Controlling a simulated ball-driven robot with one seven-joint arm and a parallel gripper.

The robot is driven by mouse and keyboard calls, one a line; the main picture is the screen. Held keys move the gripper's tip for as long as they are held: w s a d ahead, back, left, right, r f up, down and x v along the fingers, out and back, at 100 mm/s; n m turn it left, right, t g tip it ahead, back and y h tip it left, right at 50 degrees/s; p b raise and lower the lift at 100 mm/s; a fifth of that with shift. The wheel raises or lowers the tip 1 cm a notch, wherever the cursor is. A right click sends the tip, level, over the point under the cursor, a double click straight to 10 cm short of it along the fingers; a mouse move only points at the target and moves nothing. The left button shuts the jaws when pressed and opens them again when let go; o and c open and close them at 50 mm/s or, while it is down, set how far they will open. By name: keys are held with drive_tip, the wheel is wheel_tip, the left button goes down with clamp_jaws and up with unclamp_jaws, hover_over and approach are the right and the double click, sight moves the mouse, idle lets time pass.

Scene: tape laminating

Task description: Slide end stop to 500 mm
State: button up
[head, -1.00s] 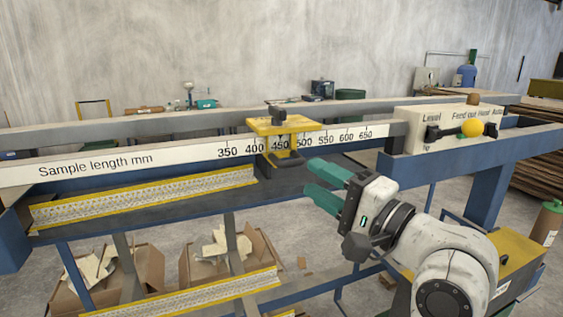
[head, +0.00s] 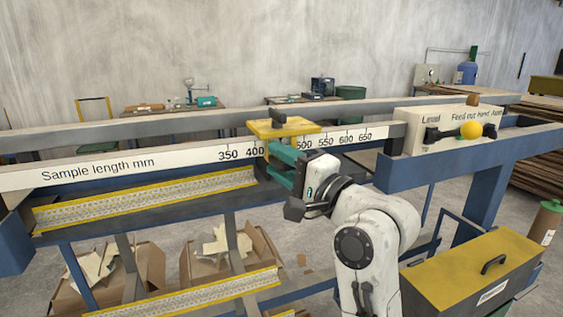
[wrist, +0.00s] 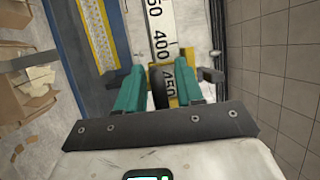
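The yellow end stop (head: 284,128) sits on the white sample-length scale (head: 190,156), between the 400 and 500 marks in the head view. It has a dark knob on top. In the wrist view the yellow of the end stop (wrist: 184,92) and its dark handle (wrist: 157,90) show between my teal fingers, beside the 450 mark. My gripper (head: 274,163) is at the front of the stop, its fingers apart on either side of the handle. The lower front of the stop is hidden by the fingers in the head view. I cannot tell whether either finger touches the handle.
A control box (head: 420,130) with a yellow-knobbed lever stands at the right end of the rail. Yellow-edged strips (head: 150,198) run below the scale. Cardboard boxes (head: 225,250) lie underneath. A yellow-topped box (head: 470,262) stands at the lower right. The scale right of the stop is clear.

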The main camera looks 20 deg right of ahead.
drive_tip(key=shift+r, duration=0.1)
clamp_jaws()
drive_tip(key=d+p, duration=0.1)
drive_tip(key=d, duration=0.4)
drive_tip(key=shift+r, duration=0.15)
drive_tip(key=shift+p, duration=0.3)
drive_tip(key=shift+o, duration=0.4)
unclamp_jaws()
drive_tip(key=shift+o, duration=0.2)
drive_tip(key=shift+f, duration=0.2)
